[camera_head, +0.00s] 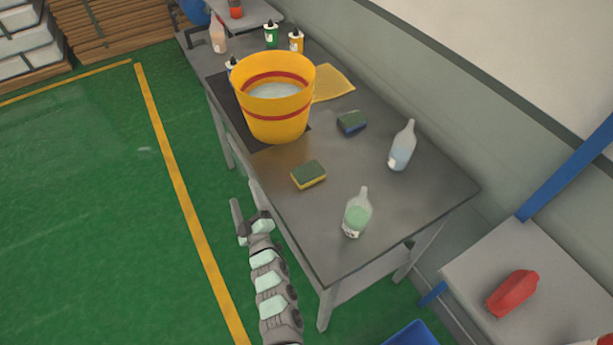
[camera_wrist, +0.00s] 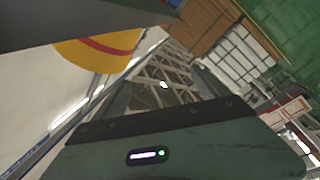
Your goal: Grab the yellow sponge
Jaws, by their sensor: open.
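The yellow sponge (camera_head: 308,175) with a dark green top lies flat on the grey table (camera_head: 420,195), in front of the yellow bucket. A second sponge, blue with a dark top (camera_head: 351,122), lies farther back. My gripper (camera_head: 236,215) is beside the table's left long edge, to the left of and apart from the yellow sponge. It is open and nothing shows in it. In the wrist view, part of the gripper body fills the bottom and the yellow bucket (camera_wrist: 95,50) shows at upper left; the yellow sponge is not visible there.
The yellow bucket (camera_head: 276,115) stands on a dark mat with a yellow cloth (camera_head: 333,83) behind it. A green-filled bottle (camera_head: 357,213) and a pale blue one (camera_head: 402,147) stand to the right of the sponge. Several bottles stand at the far end. Green floor is free at left.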

